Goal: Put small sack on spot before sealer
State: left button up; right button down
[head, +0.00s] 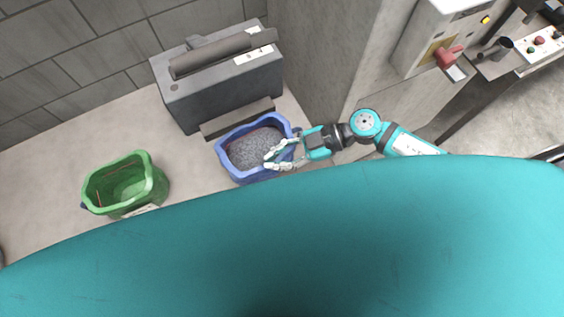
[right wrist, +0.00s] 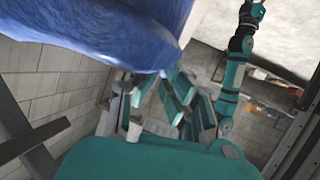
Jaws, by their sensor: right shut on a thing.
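An open blue sack (head: 227,163) filled with grey granules is in the middle of the head view, close in front of the dark grey sealer (head: 215,95). Its blue side fills the upper left of the right wrist view (right wrist: 95,25). My right gripper (head: 268,160) is shut on the right part of the sack's rim. The sack looks upright. I cannot tell whether its bottom touches the floor. A low ledge (head: 237,118) at the sealer's front lies just behind the sack. My left gripper is not in view.
An open green container (head: 157,188) stands on the pale floor to the left, with free floor between it and the blue sack. A grey cabinet (head: 320,60) stands right of the sealer. A control box with a red switch (head: 448,57) is at upper right.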

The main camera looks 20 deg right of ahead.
jog(key=w+a+f+b, duration=0.1)
jog(key=w+b, duration=0.4)
jog(key=w, duration=0.2)
jog(key=shift+w+a+f, duration=0.15)
jog(key=shift+a+f, duration=0.1)
jog(key=shift+f, duration=0.1)
dwell(0.5)
